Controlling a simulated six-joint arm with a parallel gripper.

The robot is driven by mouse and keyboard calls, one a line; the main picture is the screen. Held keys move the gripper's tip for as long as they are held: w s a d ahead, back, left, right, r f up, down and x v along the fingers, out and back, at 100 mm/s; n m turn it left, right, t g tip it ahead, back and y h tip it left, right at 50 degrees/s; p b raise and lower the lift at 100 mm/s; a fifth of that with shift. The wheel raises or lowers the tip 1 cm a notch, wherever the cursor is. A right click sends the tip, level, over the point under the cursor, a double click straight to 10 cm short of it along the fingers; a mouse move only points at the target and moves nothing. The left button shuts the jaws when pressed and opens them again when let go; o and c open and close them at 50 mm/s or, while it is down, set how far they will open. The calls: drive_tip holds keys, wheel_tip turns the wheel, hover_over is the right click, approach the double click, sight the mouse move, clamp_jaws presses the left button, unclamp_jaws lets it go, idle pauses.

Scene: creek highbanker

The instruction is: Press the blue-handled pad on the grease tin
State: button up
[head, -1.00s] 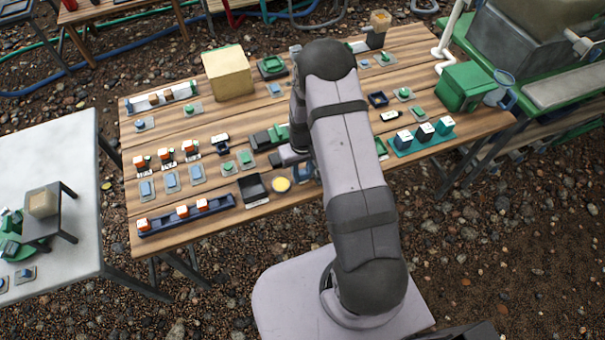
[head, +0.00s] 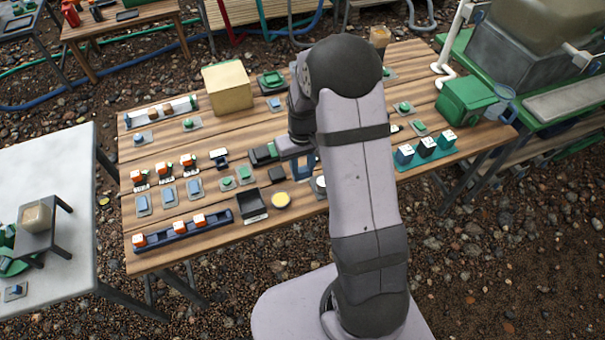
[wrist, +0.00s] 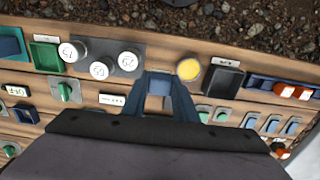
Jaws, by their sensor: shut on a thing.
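The grease tin (head: 281,200) is a small round tin with yellow contents, on the wooden table beside a black tray. It also shows in the wrist view (wrist: 189,69), just right of my gripper's fingertips. My gripper (head: 303,172) points down, behind and slightly right of the tin in the head view. Its blue fingers are shut on a small blue block, which I take as the handle of the blue-handled pad (wrist: 159,84). The pad's underside is hidden. The pad is apart from the tin in the picture; its exact height is unclear.
White-topped round pieces (wrist: 99,70) stand left of the fingers in the wrist view. The black tray (head: 252,204) is close to the tin. A blue rail with orange-and-white blocks (head: 184,230) lies along the front edge. A tan box (head: 227,87) stands behind.

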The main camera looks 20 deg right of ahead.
drive_tip(key=o, duration=0.4)
drive_tip(key=shift+c, duration=1.6)
hover_over(281, 200)
drive_tip(key=f, duration=0.1)
drive_tip(key=shift+w+f+b, duration=0.15)
drive_tip(key=shift+f+b, duration=0.05)
drive_tip(key=shift+b, duration=0.1)
drive_tip(key=shift+f, duration=0.1)
drive_tip(key=shift+f+b, duration=2.65)
drive_tip(key=shift+f, duration=0.25)
drive_tip(key=shift+f, duration=0.55)
